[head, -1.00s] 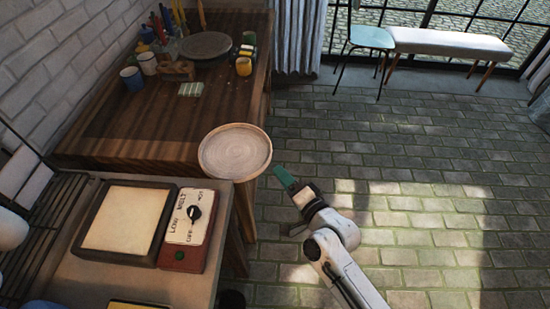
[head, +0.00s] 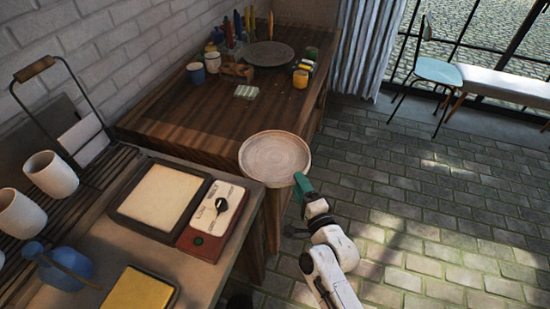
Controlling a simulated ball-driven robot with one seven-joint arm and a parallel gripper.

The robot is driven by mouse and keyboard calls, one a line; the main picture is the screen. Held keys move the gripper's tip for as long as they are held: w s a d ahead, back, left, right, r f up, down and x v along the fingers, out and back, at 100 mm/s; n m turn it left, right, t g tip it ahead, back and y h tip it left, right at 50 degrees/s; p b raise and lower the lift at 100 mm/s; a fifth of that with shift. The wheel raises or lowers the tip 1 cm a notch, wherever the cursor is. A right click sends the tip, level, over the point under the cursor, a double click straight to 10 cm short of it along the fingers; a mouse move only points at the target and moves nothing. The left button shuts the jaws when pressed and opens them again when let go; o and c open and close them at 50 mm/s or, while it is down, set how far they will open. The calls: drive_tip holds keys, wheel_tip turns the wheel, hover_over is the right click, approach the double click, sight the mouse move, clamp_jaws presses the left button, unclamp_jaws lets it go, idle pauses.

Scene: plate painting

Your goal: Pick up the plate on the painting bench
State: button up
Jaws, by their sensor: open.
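A round, pale plate (head: 272,152) with a raised rim sits at the near right corner of the dark wooden bench (head: 190,125), and its near right side appears to stick out past the bench edge. My gripper (head: 300,182) has green fingers and is at the plate's near right rim. It is open. I cannot tell whether the fingers are around the rim, touching it or just beside it. The plate's underside is hidden.
A dark round disc (head: 264,53), cups (head: 197,73), paint pots (head: 301,78) and tools stand at the bench's back. In front are a control box with a dial (head: 213,220), a yellow sponge-like block (head: 140,292) and a blue jug (head: 65,265).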

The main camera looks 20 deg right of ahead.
drive_tip(key=shift+w+r+b, duration=0.1)
drive_tip(key=shift+w+b, duration=0.2)
drive_tip(key=shift+w, duration=1.45)
clamp_jaws()
drive_tip(key=shift+r, duration=0.1)
